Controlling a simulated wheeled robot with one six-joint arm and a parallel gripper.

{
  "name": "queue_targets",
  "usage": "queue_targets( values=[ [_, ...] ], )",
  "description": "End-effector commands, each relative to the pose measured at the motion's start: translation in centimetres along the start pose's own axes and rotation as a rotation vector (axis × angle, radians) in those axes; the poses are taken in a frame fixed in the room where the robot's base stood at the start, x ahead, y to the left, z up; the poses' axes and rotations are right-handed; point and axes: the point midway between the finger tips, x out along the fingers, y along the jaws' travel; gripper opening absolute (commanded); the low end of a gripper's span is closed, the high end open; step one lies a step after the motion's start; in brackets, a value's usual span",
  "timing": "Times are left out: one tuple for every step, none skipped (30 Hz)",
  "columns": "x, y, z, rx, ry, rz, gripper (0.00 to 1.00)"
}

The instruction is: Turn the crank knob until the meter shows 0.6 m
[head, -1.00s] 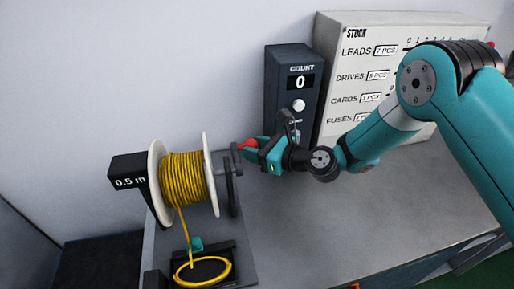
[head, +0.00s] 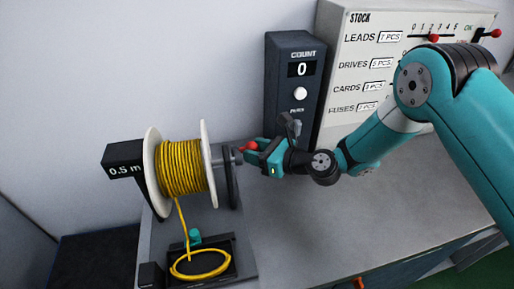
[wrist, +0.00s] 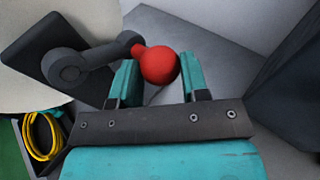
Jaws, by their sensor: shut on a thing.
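The reel (head: 207,170) holds wound yellow cable (head: 181,168), with white flanges at both ends. A black meter (head: 125,171) on its left side reads 0.5 m. On its right side is a dark crank (head: 226,162) with a red ball knob (head: 249,146). My gripper (head: 258,146) is shut on the knob from the right. In the wrist view, the red knob (wrist: 159,66) sits between the teal fingers of my gripper (wrist: 158,78), and the dark crank arm (wrist: 100,55) runs off to the left.
Yellow cable (head: 200,264) lies coiled in a dark tray below the reel. A black COUNT box (head: 284,87) reading 0 stands close behind my gripper. A white STOCK board (head: 348,58) stands at the back right. The grey bench (head: 300,225) is clear on the right.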

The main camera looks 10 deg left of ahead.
Motion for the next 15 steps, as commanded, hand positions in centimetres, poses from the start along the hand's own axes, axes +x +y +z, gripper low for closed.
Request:
queue_targets(
  values=[
    [0.10, 0.82, -0.51, 0.007, 0.000, 0.018, 0.19],
    [0.08, 0.89, -0.69, 0.007, -0.001, 0.018, 0.19],
    [0.04, 0.96, -0.88, 0.006, -0.002, 0.018, 0.19],
    [0.02, 1.00, -0.98, 0.006, -0.002, 0.018, 0.19],
    [0.00, 1.03, -1.04, 0.006, -0.003, 0.017, 0.19],
    [-0.02, 1.05, -1.07, 0.005, -0.003, 0.017, 0.19],
    [-0.03, 1.06, -1.05, 0.005, -0.004, 0.017, 0.18],
    [-0.03, 1.06, -1.02, 0.004, -0.004, 0.017, 0.18],
    [-0.04, 1.06, -0.97, 0.004, -0.004, 0.016, 0.18],
    [-0.03, 1.05, -0.94, 0.004, -0.005, 0.016, 0.18],
    [-0.03, 1.05, -0.92, 0.004, -0.005, 0.016, 0.18],
    [-0.03, 1.04, -0.91, 0.004, -0.005, 0.016, 0.18],
    [-0.03, 1.04, -0.91, 0.003, -0.005, 0.016, 0.18],
    [-0.03, 1.04, -0.92, 0.003, -0.005, 0.016, 0.18],
    [-0.05, 1.07, -1.00, 0.004, -0.005, 0.016, 0.18]
  ],
)
